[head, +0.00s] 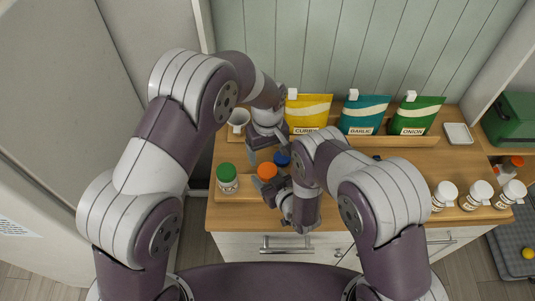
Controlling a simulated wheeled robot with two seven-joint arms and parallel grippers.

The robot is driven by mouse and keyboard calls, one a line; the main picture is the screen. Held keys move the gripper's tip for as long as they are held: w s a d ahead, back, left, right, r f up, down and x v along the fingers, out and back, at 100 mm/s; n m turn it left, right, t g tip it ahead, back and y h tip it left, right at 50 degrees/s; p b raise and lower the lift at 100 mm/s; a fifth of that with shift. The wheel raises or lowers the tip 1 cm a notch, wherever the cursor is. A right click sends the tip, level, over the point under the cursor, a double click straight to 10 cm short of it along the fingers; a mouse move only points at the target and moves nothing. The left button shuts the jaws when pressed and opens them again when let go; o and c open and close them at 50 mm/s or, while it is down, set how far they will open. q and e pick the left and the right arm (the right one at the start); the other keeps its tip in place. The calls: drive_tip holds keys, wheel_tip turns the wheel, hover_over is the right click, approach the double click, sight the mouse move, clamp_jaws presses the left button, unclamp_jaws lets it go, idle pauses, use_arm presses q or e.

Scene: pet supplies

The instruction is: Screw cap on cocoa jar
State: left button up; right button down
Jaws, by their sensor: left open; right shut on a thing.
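My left gripper (268,153) is open and points down over the counter, just behind the orange cap. My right gripper (278,187) is shut at the orange-capped jar (267,171); its fingers hide most of the jar's body. A blue cap (282,158) shows between the two grippers, and what lies under it is hidden. A white jar with a green lid (227,178) stands upright to the left, apart from both grippers. I cannot read which jar is the cocoa jar, nor tell whether the orange cap sits fully on its jar.
A white mug (238,120) stands behind my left gripper. Yellow (307,112), teal (363,114) and green (416,115) pouches stand along the back. White-capped jars (444,195) stand at the right. A small white dish (458,133) lies at the back right. My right arm covers the middle.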

sight(267, 170)
use_arm(q)
drive_tip(key=shift+f, duration=4.05)
drive_tip(key=shift+c, duration=0.3)
drive_tip(key=c, duration=1)
drive_tip(key=o, duration=1.1)
drive_tip(key=shift+o, duration=0.2)
drive_tip(key=shift+r, duration=0.1)
drive_tip(key=shift+r, duration=2.2)
drive_tip(key=shift+o, duration=1.4)
